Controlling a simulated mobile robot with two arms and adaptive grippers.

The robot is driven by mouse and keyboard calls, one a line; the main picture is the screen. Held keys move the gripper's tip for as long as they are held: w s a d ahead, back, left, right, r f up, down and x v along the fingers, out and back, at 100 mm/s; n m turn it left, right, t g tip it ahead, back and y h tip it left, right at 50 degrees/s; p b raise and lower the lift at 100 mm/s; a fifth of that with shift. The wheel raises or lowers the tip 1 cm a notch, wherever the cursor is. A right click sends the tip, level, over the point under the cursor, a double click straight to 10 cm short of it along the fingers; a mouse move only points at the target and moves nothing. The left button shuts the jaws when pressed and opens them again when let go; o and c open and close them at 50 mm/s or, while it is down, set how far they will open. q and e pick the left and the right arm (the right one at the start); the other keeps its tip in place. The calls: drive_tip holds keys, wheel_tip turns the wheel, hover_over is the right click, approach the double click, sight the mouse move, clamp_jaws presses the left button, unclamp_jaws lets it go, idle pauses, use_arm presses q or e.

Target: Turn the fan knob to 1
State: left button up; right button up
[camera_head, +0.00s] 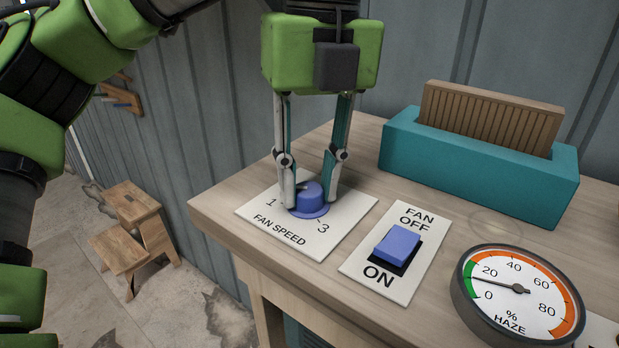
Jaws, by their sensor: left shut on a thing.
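The blue fan knob (312,196) sits on a white plate (297,245) marked FAN SPEED, with 1 at its left and 3 at its lower right. My left gripper (309,205) points down from above, with one finger on each side of the knob, and is shut on it. The number 2 and the knob's pointer cannot be made out clearly; the fingers hide part of the knob. My right gripper is not in view.
A FAN OFF/ON plate with a blue rocker switch (397,245) lies right of the knob. A round haze gauge (517,293) is at the lower right. A teal holder (478,167) with a brown ribbed block stands behind. A wooden step stool (135,236) is on the floor at left.

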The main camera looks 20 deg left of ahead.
sight(317, 185)
use_arm(q)
drive_tip(key=shift+f, duration=0.15)
idle(0.3)
drive_tip(key=o, duration=1.1)
drive_tip(key=shift+r, duration=0.2)
drive_tip(key=r, duration=1.1)
drive_tip(key=shift+w+d+r, duration=0.3)
drive_tip(key=shift+d+r, duration=0.05)
